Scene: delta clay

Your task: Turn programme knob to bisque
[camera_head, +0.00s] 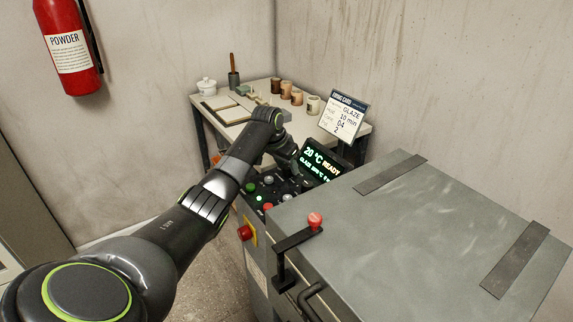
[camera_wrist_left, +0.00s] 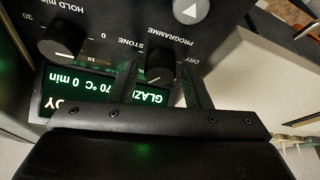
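The programme knob (camera_wrist_left: 160,62) is a dark round knob under the label PROGRAMME, with STONE and DRY printed around it. My left gripper (camera_wrist_left: 162,85) reaches over the panel, its two fingers on either side of this knob. The fingers look apart, with the knob between them; I cannot tell whether they touch it. In the head view my left gripper (camera_head: 297,174) is over the control panel and hides the knob. The display (camera_head: 322,163) reads 20 °C READY, with GLAZE on the line below. BISQUE is not readable here. My right gripper is not in view.
The hold-min knob (camera_wrist_left: 60,46) is beside the programme knob. The kiln lid (camera_head: 400,215) with a red-knobbed latch (camera_head: 314,220) is at right. A firing card (camera_head: 343,116) stands behind the display. A table (camera_head: 215,121) with pots is behind. A red emergency button (camera_head: 245,232) is at front.

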